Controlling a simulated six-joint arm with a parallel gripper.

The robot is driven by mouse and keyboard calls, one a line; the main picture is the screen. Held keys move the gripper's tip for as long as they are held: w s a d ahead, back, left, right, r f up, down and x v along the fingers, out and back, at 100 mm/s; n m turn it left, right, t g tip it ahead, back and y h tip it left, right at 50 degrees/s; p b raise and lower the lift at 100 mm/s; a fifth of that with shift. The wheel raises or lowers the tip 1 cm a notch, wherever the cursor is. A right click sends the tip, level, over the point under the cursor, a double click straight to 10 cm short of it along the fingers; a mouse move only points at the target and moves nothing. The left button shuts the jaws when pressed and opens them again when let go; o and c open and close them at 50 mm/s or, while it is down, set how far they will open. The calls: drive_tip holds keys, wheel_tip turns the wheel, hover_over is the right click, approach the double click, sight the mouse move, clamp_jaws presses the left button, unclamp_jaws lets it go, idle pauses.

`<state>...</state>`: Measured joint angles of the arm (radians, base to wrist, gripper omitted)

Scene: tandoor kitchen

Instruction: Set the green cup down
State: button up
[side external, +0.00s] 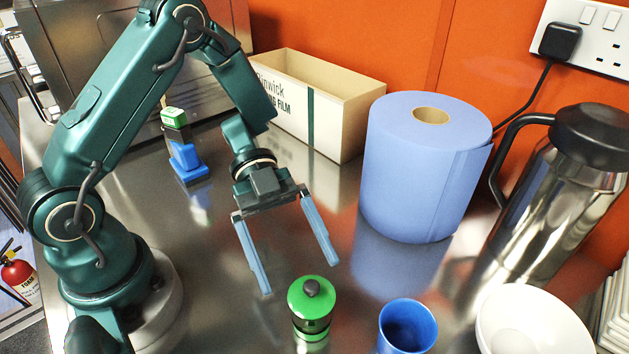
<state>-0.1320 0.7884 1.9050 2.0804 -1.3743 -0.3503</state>
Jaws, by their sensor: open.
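A round green object (311,299) with a dark knob on top and a black band below stands upright on the steel counter (250,325) at the bottom centre. It looks like a lidded jar or grinder; I see no plain green cup. My gripper (300,277) is open, with its two pale blue fingers spread and pointing down, just above and behind the green object in the picture. Nothing shows between the fingers. Whether the fingertips touch the counter is hard to tell. A blue cup (408,328) stands upright to the right of the green object.
A large blue paper roll (415,170) stands behind the blue cup. A steel flask (560,190) and white bowls (530,325) are at the right. A cardboard film box (335,125) sits at the back. A small green-and-black item on a blue base (187,160) stands left. Counter left of the green object is clear.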

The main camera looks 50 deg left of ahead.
drive_tip(key=v, duration=0.5)
drive_tip(key=shift+w+a+r, duration=0.1)
drive_tip(key=shift+a, duration=0.25)
